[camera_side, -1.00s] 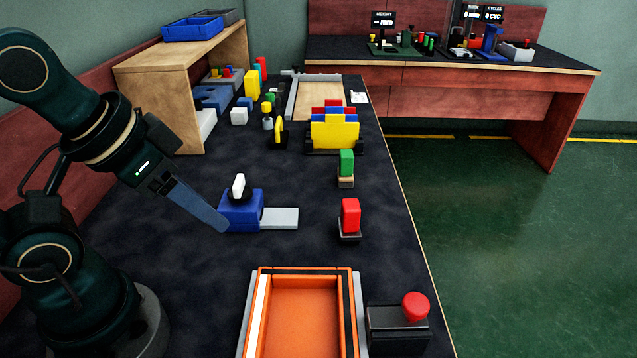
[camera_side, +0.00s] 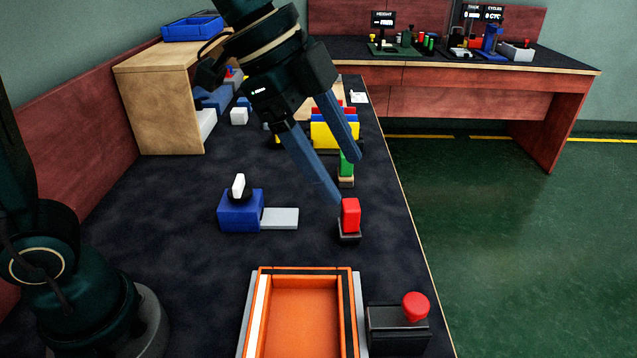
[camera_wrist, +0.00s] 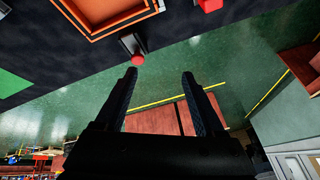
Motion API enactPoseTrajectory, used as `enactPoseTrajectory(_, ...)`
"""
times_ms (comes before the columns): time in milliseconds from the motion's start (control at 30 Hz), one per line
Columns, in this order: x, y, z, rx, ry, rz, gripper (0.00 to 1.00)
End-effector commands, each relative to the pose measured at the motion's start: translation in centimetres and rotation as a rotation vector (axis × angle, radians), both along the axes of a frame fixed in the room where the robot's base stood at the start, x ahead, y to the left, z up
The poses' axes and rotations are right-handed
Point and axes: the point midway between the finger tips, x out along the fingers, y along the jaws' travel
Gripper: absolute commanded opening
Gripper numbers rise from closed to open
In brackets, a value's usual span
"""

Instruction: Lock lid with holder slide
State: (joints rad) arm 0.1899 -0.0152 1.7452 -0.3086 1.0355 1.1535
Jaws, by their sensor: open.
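A blue block (camera_side: 238,213) with a white upright handle (camera_side: 239,187) on a dark round base sits on the dark bench; a flat grey plate (camera_side: 281,218) sticks out from its right side. It may be the holder slide, but I cannot tell for sure.
A red block (camera_side: 351,215) stands on a dark base under my near finger, a green block (camera_side: 346,167) behind it. A red push button (camera_side: 415,306) is right of the tray. A yellow, blue and red stack (camera_side: 334,134) is farther back. Bare bench lies left of the blue block.

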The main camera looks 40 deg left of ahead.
Motion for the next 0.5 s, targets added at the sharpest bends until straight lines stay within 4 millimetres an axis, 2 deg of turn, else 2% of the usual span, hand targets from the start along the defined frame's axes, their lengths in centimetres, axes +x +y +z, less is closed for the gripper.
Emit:
enactPoseTrajectory(100,1.9,-3.1,-1.8,0.001,0.033,-0.167,0.71)
enactPoseTrajectory(300,3.2,-7.4,-5.7,-0.009,0.104,-0.327,0.71)
enactPoseTrajectory(500,2.7,-9.0,-9.1,0.000,0.186,-0.365,0.71)
